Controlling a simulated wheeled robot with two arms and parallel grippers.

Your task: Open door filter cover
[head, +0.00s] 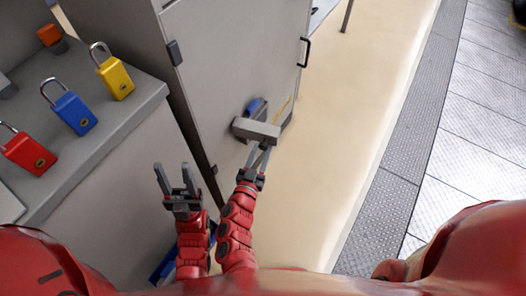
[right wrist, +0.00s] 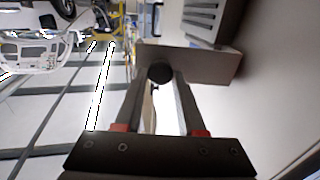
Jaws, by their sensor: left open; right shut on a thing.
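The grey cabinet door (head: 225,65) stands left of centre in the head view. A small grey cover (head: 257,129) sticks out from its lower part. In the right wrist view, the cover (right wrist: 205,65) appears as a flat plate with a dark round knob (right wrist: 160,73). My right gripper (head: 262,153) is shut on this knob; its two fingers (right wrist: 160,85) sit on either side of it. Whether the cover is swung away from the door, I cannot tell clearly. My left gripper (head: 176,178) is open and empty, left of the right one and apart from the door.
A louvred grey part (right wrist: 203,18) lies beside the cover. A grey bench at left holds red (head: 29,153), blue (head: 72,108) and yellow (head: 115,77) padlocks. A black handle (head: 304,52) is on the door's right edge. The beige floor (head: 345,130) to the right is clear.

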